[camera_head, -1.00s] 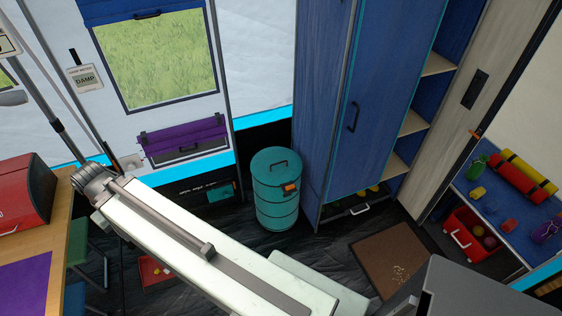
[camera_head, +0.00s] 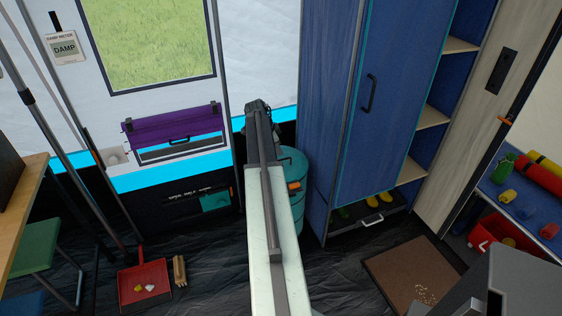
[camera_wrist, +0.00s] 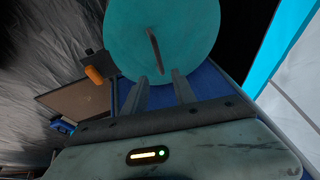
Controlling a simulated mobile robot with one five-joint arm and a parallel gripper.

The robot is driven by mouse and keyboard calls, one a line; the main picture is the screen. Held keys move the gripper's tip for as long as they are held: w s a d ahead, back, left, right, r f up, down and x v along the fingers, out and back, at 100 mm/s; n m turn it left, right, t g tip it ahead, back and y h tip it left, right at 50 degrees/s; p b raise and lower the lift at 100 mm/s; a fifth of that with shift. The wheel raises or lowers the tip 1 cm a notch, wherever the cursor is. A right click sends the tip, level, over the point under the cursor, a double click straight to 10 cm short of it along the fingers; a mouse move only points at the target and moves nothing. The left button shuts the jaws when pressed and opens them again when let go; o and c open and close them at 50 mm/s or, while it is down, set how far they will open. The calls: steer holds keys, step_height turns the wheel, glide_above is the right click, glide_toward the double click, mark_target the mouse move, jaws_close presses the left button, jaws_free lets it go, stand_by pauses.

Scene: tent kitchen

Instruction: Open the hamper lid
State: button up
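The teal cylindrical hamper (camera_head: 299,212) stands on the dark floor against the blue wardrobe's left side. My arm hides its left part in the head view. Its round teal lid (camera_wrist: 192,32) is seen from above in the wrist view and looks shut. A dark bar handle (camera_wrist: 153,50) crosses the lid. An orange catch (camera_wrist: 93,75) shows beside the lid's edge. My gripper (camera_wrist: 159,76) is open and empty, its two fingers apart and pointing at the lid near the handle. I cannot tell how far they are from it. In the head view the fingertips are hidden.
The blue wardrobe (camera_head: 390,100) stands right of the hamper. A purple wall organiser (camera_head: 175,128) hangs to the left. A red dustpan (camera_head: 143,285) and a brush (camera_head: 179,270) lie on the floor at left. A brown mat (camera_head: 415,275) lies at right.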

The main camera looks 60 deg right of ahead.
mark_target(282, 160)
steer(key=b+x, duration=0.7)
steer(key=shift+f, duration=0.45)
steer(key=shift+r, duration=0.1)
jaws_close()
stand_by(0.8)
